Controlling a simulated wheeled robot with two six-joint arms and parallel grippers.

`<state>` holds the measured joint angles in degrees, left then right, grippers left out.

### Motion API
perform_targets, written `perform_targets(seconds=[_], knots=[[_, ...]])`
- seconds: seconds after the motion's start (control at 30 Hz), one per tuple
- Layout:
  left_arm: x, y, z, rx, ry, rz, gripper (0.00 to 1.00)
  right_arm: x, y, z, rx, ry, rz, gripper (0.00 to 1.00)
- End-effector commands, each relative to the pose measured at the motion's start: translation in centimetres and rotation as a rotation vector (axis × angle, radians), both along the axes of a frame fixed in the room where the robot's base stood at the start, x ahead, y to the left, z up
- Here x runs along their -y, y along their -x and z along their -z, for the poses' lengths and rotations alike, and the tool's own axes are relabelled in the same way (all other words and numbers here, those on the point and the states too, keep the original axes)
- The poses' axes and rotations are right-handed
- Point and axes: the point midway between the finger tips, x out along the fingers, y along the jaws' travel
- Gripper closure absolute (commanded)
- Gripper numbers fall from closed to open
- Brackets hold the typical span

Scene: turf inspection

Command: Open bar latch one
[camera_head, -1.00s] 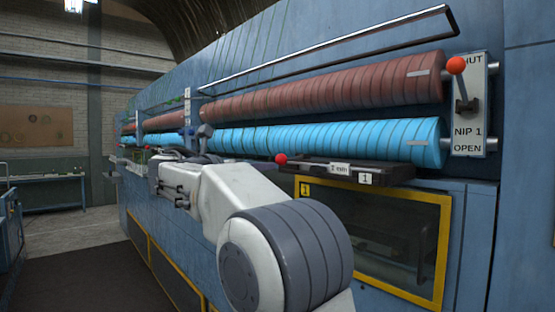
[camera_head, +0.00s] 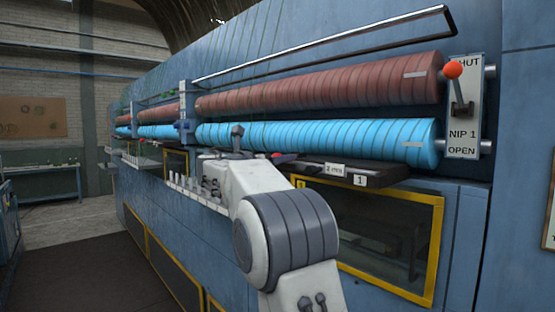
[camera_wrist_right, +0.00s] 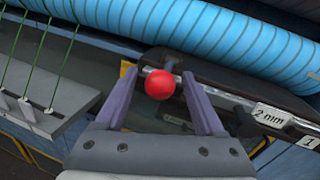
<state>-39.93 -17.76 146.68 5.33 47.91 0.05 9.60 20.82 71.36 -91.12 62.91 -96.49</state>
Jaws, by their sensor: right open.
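A dark bar (camera_head: 312,166) with labels "2 mm" and "1" runs below the blue roller. A red ball knob (camera_head: 277,157) is at its left end, partly hidden by my right arm in the head view. In the right wrist view the red knob (camera_wrist_right: 160,84) sits between the fingertips of my right gripper (camera_wrist_right: 158,76). The gripper is open, with a finger on each side of the knob. The bar (camera_wrist_right: 205,84) extends right from the knob. I cannot tell whether the fingers touch the knob. My left gripper is not in view.
A red-knobbed lever (camera_head: 453,70) on the "NIP 1" plate (camera_head: 464,125) points up toward "SHUT". The blue roller (camera_head: 320,137) lies just above the bar. A yellow-framed window (camera_head: 437,262) is below. A grey ledge with green strings (camera_wrist_right: 40,112) is left of the gripper.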

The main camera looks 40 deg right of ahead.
Motion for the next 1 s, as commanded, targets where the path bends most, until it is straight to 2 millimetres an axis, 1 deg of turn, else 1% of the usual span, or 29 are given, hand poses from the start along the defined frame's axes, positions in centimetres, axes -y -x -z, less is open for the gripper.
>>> perform_targets(seconds=[0.07,0.17,0.2,0.27,1.0], knots=[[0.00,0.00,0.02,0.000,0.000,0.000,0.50,-0.02,0.00,0.01,0.000,0.000,0.000,0.29],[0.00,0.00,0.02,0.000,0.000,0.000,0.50,-0.03,0.01,0.01,0.000,0.000,0.000,0.64],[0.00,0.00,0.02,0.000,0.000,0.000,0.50,-0.03,0.01,0.01,0.000,0.000,0.000,0.79],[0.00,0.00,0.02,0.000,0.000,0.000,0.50,-0.04,0.00,0.01,0.000,0.000,0.000,1.00],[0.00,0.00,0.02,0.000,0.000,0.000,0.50,-0.09,0.00,0.00,0.000,0.000,0.000,1.00]])
